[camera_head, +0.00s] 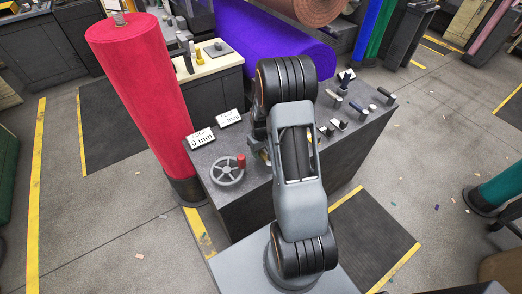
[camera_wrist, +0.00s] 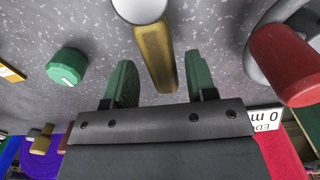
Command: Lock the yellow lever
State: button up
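The yellow lever (camera_wrist: 155,58) shows in the wrist view as a long brass-yellow bar, with a round whitish end (camera_wrist: 139,9) at the top edge of the picture. My gripper (camera_wrist: 158,68) has its two green fingers apart, one on each side of the lever, with a visible gap on both sides. It is open and not closed on the lever. In the head view my arm covers most of the gripper and the lever; a small yellowish piece (camera_head: 265,156) shows beside the arm, and I cannot tell if it is the lever.
The dark console (camera_head: 245,205) carries a handwheel (camera_head: 227,176) with a red handle (camera_wrist: 288,65), two small signs (camera_head: 200,138), and several black-ended levers at right. A green knob (camera_wrist: 67,66) sits left of the lever in the wrist view. A red felt roll (camera_head: 140,90) stands left.

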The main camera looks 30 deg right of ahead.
notch_tip(320, 180, up, 14)
jog(key=b, duration=0.1)
dwell(0.7)
jog(key=shift+f, duration=0.15)
dwell(0.4)
